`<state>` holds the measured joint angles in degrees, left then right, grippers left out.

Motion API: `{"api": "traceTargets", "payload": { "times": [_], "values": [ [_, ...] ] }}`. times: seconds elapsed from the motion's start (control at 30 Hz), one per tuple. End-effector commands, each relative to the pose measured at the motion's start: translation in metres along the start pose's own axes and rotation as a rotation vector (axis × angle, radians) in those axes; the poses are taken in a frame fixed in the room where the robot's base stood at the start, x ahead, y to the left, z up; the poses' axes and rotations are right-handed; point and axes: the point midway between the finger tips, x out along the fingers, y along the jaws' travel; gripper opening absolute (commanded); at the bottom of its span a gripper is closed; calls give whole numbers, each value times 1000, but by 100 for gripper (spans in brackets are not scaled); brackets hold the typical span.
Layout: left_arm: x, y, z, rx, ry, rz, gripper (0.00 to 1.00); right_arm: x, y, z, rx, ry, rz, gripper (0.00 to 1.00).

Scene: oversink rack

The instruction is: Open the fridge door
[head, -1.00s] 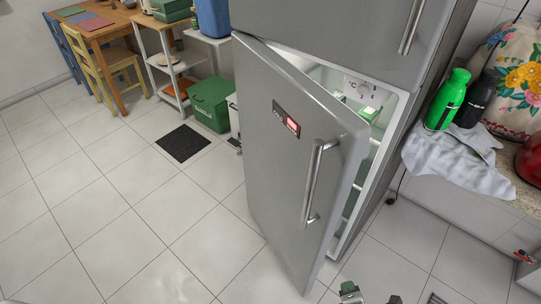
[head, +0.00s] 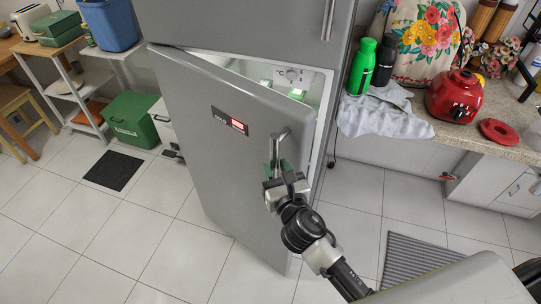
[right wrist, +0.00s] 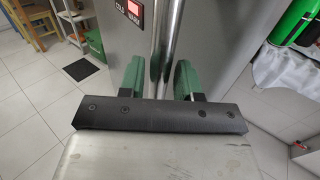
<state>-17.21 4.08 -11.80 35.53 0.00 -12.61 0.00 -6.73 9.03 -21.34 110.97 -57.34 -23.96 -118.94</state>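The grey fridge door (head: 215,175) stands ajar, with a gap along its right edge into the lit inside of the fridge (head: 300,80). Its upright metal handle (head: 274,150) is near the door's right edge. My right gripper (head: 279,174) is at the lower part of the handle. In the right wrist view, the green fingers (right wrist: 159,78) stand on either side of the handle (right wrist: 164,45), with little room beside it. Whether they press on it is not clear. My left gripper is not in view.
A counter (head: 440,133) with a red appliance (head: 455,95), bottles and a grey cloth (head: 375,117) stands to the right of the fridge. A green bin (head: 132,119) and a dark mat (head: 113,170) are on the floor at left. The tiled floor before the door is clear.

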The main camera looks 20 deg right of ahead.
Motion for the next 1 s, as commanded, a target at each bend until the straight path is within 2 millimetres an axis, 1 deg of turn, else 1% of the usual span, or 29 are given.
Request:
{"api": "traceTargets", "payload": {
  "times": [0.03, 0.2, 0.33, 0.57, 0.6, 0.67, 0.8, 0.83, 1.0],
  "values": [
    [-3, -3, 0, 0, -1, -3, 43, 10, 0, 2, 1, 0, -1, 34],
    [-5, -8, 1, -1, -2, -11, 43, 29, 0, 0, 1, 0, -1, 34],
    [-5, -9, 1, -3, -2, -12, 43, 35, 0, 0, 1, 1, -1, 34],
    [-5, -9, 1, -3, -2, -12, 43, 35, 0, 0, 2, 1, 0, 34],
    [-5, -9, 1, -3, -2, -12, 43, 35, 0, 0, 2, 1, 0, 32],
    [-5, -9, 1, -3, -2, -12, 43, 35, 0, 0, 2, 1, 0, 23],
    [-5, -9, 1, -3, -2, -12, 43, 35, 0, 0, 2, 1, 0, 1],
    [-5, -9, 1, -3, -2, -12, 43, 35, 0, 0, 2, 1, 0, 0],
    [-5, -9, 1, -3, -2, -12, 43, 35, 0, -1, 2, 1, 0, 0]
  ]
}}
